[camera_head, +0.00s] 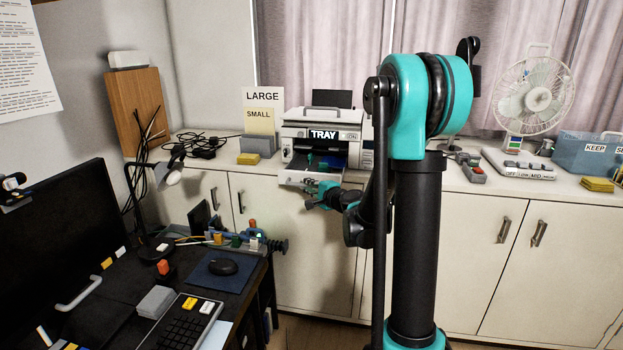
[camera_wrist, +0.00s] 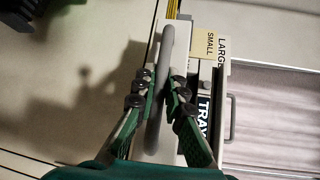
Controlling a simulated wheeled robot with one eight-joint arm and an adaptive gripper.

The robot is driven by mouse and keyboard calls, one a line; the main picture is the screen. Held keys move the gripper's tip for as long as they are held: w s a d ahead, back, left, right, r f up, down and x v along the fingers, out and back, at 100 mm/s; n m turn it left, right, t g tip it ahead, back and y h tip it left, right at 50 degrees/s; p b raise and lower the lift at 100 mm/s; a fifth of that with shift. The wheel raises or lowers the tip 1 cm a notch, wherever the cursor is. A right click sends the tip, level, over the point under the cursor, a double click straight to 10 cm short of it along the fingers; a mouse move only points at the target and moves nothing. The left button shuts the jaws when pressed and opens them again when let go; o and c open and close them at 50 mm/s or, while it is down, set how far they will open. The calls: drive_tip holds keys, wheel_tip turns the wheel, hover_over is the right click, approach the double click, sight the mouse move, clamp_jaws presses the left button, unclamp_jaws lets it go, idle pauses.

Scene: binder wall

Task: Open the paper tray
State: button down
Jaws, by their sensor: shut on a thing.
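The white printer (camera_head: 323,130) stands on the cabinet top in the head view, with a "TRAY" label on its front. My gripper (camera_head: 315,194) is just in front of and below the tray's front. In the wrist view, my gripper (camera_wrist: 161,82) has its two green fingers on either side of a grey bar handle (camera_wrist: 166,45) and is shut on it. The "TRAY" label (camera_wrist: 203,113) shows to the right of the fingers.
A "LARGE / SMALL" sign (camera_head: 263,108) and grey blocks (camera_head: 258,145) stand left of the printer. A fan (camera_head: 535,95) and blue bin (camera_head: 588,155) are at right. The desk (camera_head: 125,290) is at front left. Cabinet doors (camera_head: 500,250) lie below.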

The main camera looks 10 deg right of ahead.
drive_tip(key=shift+s+a, duration=0.3)
drive_tip(key=shift+s, duration=0.6)
drive_tip(key=shift+s+a, duration=0.25)
drive_tip(key=shift+s, duration=0.7)
drive_tip(key=shift+s+a, duration=0.3)
drive_tip(key=shift+s, duration=0.6)
drive_tip(key=c, duration=1.8)
unclamp_jaws()
drive_tip(key=shift+c, duration=0.2)
drive_tip(key=v, duration=1.2)
drive_tip(key=shift+f, duration=0.1)
